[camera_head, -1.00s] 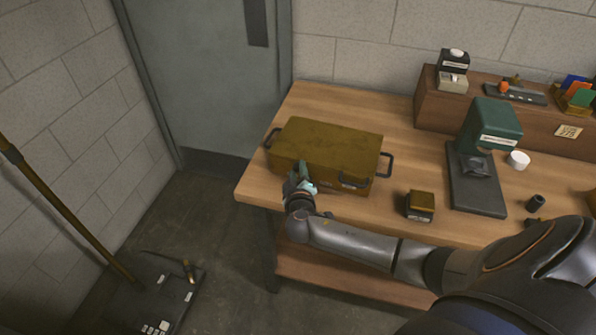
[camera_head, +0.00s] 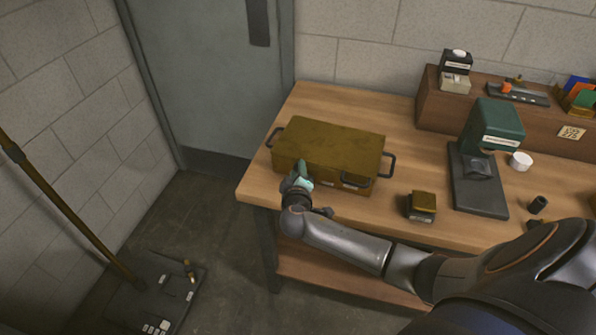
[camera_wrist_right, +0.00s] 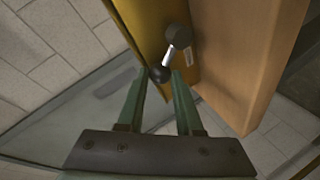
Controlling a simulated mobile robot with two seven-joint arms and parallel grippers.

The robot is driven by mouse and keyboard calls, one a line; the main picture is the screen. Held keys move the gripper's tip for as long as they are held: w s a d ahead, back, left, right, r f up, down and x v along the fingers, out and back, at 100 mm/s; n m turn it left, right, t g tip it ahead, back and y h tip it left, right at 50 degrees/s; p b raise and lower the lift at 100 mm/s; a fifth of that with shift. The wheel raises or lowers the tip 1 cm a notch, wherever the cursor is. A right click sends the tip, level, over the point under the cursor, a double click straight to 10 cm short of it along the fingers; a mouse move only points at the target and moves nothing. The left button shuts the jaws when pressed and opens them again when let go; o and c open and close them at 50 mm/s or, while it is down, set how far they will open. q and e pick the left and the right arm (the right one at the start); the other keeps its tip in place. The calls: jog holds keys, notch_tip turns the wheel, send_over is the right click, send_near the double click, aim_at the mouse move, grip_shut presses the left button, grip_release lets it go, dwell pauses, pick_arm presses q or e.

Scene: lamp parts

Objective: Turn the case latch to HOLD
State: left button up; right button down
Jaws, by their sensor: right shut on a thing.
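The olive-yellow metal case (camera_head: 330,147) sits shut on the wooden workbench, near its left end. Its latch shows in the right wrist view as a grey round hub (camera_wrist_right: 179,37) with a short bright lever (camera_wrist_right: 168,54) ending in a black ball knob (camera_wrist_right: 160,74). My right gripper (camera_head: 303,179) is at the case's front face, toward its left end. In the right wrist view its green fingers (camera_wrist_right: 159,80) are shut on the knob, one on each side. In the head view the gripper hides the latch. The HOLD mark cannot be read. My left gripper is not in view.
Black handles (camera_head: 388,165) stick out from the case. A small dark block with a yellow top (camera_head: 422,205) stands right of it. Farther right is a green-headed device (camera_head: 494,128) on a dark base. A broom-like pole (camera_head: 70,220) stands at left. Bare bench lies around the case.

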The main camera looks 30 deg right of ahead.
jog(key=c, duration=0.6)
grip_release()
jog(key=shift+o, duration=0.2)
jog(key=v, duration=1.2)
jog(key=shift+a+b, duration=0.2)
jog(key=shift+b, duration=0.15)
jog(key=shift+s+r, duration=0.1)
